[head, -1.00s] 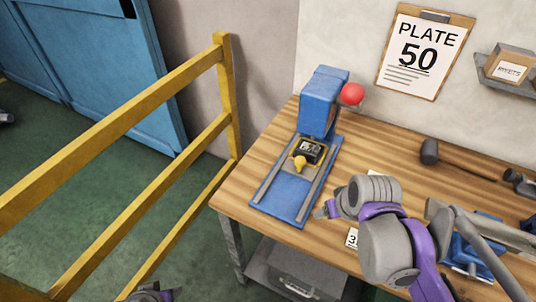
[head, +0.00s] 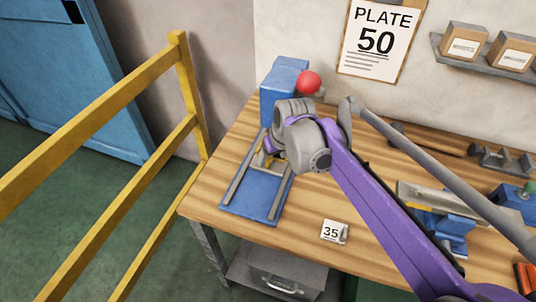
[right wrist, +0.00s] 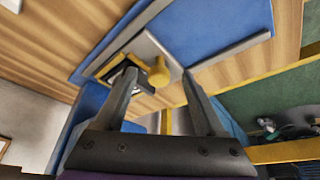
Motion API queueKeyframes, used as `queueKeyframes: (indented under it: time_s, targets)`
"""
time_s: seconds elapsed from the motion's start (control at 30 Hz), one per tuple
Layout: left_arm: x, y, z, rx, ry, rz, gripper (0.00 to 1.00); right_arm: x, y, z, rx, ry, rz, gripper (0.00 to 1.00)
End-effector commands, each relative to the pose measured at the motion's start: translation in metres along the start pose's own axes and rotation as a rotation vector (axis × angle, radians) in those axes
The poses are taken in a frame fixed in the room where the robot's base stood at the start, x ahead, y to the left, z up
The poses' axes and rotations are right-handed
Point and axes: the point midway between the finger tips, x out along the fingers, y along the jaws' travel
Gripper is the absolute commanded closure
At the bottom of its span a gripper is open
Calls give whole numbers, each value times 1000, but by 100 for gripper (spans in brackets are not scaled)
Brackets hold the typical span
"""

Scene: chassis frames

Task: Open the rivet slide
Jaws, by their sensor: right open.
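The blue rivet press (head: 283,82) with a red ball knob (head: 308,82) stands at the table's back left corner. Its blue base (head: 255,195) carries two grey rails. The rivet slide, with a yellow knob (right wrist: 158,74), sits between the rails near the press; in the head view my right arm mostly hides it. My right gripper (head: 268,150) is over the slide. In the right wrist view its open fingers (right wrist: 160,80) are apart with the yellow knob showing between their tips; I cannot tell if they touch it. My left gripper is not in view.
A blue tool (head: 450,230) stands farther right. A yellow railing (head: 190,90) runs left of the table. A "PLATE 50" sign (head: 375,40) hangs on the wall.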

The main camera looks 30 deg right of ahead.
Motion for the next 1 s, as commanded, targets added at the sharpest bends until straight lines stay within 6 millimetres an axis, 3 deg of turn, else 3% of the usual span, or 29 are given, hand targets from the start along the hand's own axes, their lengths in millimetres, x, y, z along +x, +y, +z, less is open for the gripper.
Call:
queueKeyframes:
  time_s: [0.13,0.33,0.7,1.0]
  targets:
    - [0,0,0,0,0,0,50,12,0,-23,0,0,1,28]
    - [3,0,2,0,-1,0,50,34,0,-20,0,0,1,28]
    - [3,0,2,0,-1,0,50,38,0,-20,0,0,1,30]
    - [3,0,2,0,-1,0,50,38,0,-20,1,0,0,84]
